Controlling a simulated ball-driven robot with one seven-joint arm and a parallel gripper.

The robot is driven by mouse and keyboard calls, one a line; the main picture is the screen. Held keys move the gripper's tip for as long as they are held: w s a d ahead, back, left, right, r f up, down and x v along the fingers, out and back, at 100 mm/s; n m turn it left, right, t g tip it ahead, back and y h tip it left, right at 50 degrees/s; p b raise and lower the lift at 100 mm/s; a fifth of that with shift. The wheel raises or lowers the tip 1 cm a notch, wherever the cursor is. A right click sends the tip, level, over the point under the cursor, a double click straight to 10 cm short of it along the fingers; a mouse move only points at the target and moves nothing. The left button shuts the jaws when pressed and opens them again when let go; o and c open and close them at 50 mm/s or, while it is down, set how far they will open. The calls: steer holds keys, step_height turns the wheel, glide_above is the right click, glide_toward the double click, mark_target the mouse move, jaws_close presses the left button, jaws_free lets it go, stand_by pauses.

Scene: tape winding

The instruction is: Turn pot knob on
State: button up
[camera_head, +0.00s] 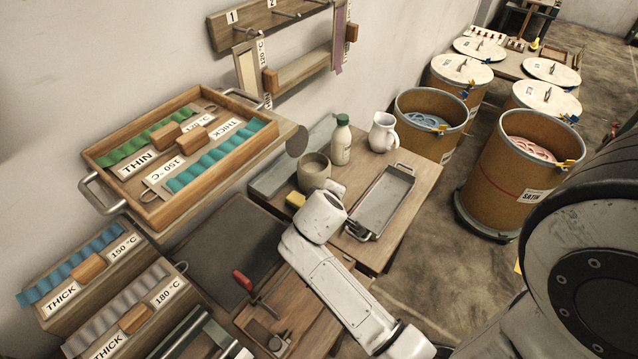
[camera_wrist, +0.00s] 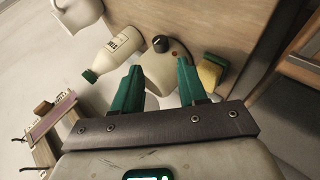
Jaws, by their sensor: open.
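The cream pot (camera_head: 313,168) stands on the wooden table beside a bottle. In the wrist view the pot (camera_wrist: 160,72) lies ahead between my fingers. Its dark round knob (camera_wrist: 161,43) shows on the pot's side near the base, with a small reddish spot beside it. The knob's setting is too small to read. My gripper (camera_wrist: 158,88) is open, with its two green fingers apart and no object clamped between them. Neither finger appears to touch the knob. In the head view my arm hides the fingers and the knob.
A white bottle with a green cap (camera_head: 341,145) and a white jug (camera_head: 382,133) stand close to the pot. A yellow sponge (camera_wrist: 211,72) lies on its other side. A metal tray (camera_head: 385,200) occupies the table's right part. A wooden rack (camera_head: 285,45) hangs on the wall.

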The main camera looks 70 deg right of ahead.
steer(key=x, duration=1)
steer(key=shift+w+d+f, duration=0.15)
steer(key=shift+d+f, duration=0.1)
steer(key=shift+f, duration=0.05)
steer(key=c, duration=0.8)
steer(key=shift+o, duration=0.2)
steer(key=shift+r+p, duration=0.1)
steer(key=shift+p, duration=0.25)
